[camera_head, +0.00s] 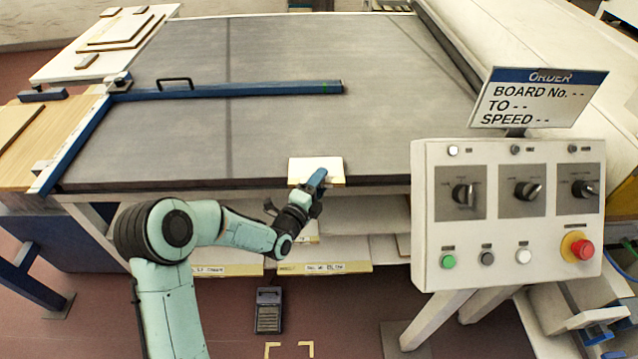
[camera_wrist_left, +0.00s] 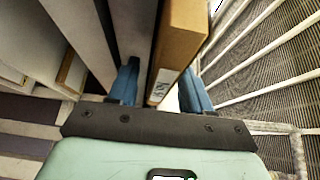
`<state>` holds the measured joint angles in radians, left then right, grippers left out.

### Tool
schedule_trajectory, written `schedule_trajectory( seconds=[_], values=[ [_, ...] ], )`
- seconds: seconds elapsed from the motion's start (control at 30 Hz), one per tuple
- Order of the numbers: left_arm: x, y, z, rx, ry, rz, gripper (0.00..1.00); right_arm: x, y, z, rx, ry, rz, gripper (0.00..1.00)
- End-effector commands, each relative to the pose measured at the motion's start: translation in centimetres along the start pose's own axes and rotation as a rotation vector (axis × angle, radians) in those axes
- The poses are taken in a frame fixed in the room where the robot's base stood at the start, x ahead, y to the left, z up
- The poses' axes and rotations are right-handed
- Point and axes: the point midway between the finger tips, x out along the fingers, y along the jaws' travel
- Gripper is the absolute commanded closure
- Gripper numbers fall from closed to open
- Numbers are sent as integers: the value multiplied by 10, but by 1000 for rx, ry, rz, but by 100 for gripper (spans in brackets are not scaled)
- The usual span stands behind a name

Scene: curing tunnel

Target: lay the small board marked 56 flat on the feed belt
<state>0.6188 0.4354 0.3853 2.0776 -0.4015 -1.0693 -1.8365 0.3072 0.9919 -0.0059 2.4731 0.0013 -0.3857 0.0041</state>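A small board (camera_head: 308,170) with a pale face and tan edge shows at the front edge of the grey feed belt (camera_head: 290,80), partly overlapping it. I cannot tell whether it touches the belt. My left gripper (camera_head: 318,180) is at its right front part, one blue finger over the pale face. My right gripper is not in view.
A control panel (camera_head: 510,250) with knobs and a red button stands at the right under an order sign (camera_head: 538,98). A blue guide bar (camera_head: 230,90) crosses the belt. Shelves with labelled boards (camera_head: 325,268) are below.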

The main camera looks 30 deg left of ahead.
Motion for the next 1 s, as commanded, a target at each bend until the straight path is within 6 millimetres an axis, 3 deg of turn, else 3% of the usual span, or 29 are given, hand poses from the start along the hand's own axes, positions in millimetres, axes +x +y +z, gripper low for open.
schedule_trajectory(
  seconds=[0.4,0.8,1.0],
  values=[
    [0,-6,0,-1,0,0,51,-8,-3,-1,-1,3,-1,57],
    [-85,-2,1,2,-2,2,51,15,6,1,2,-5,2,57],
    [-112,-3,0,1,0,0,51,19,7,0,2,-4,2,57]
  ],
)
